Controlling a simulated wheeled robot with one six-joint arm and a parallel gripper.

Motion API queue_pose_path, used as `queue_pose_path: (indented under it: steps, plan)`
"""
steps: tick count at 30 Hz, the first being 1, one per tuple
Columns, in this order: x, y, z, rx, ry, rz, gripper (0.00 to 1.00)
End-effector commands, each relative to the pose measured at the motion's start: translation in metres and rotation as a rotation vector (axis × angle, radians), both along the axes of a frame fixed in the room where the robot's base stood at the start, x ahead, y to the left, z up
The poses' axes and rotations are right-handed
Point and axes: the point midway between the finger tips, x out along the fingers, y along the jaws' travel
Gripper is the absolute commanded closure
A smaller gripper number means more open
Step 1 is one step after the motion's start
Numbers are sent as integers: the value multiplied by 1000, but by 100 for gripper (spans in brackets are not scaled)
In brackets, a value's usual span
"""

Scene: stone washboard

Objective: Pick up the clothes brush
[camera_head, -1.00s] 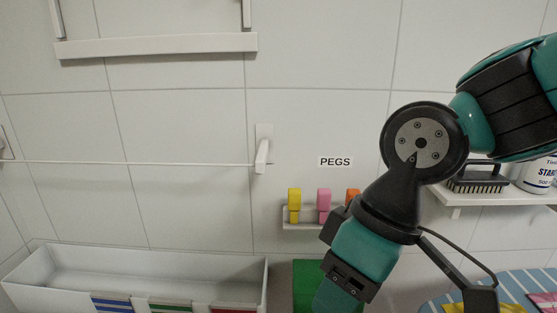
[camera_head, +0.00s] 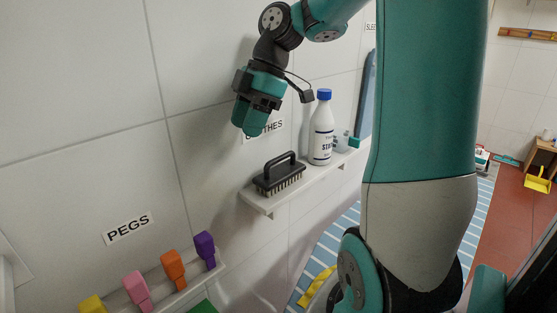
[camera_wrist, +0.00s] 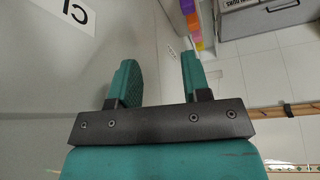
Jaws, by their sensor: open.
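The clothes brush (camera_head: 279,175) is black with a raised loop handle and pale bristles. It sits bristles down on the left part of a white wall shelf (camera_head: 318,177) in the head view. My gripper (camera_head: 248,130) hangs above and a little left of the brush, apart from it, close to the wall and partly covering a wall label (camera_head: 268,130). In the wrist view my gripper (camera_wrist: 158,82) is open, its two green fingers apart with nothing between them. The brush cannot be made out in the wrist view.
A white bottle with a blue cap (camera_head: 321,128) stands just right of the brush. A small clear bottle (camera_head: 341,141) is farther along the shelf. Coloured pegs (camera_head: 172,268) sit on a lower rack at left.

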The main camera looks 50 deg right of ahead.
Motion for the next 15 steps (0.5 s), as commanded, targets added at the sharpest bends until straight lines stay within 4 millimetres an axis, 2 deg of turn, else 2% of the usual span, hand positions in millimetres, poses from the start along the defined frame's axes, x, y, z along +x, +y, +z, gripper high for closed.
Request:
queue_pose_path:
  steps: [1, 3, 7, 9, 11, 15]
  plan:
    - [0, -31, 13, -10, -32, 26, 56]
    - [-5, -65, 22, -28, -76, 86, 56]
    - [-18, -116, 34, -60, -139, 179, 56]
    - [-25, -133, 37, -72, -162, 215, 56]
    - [-29, -141, 37, -81, -174, 237, 56]
    - [-28, -140, 21, -82, -182, 258, 56]
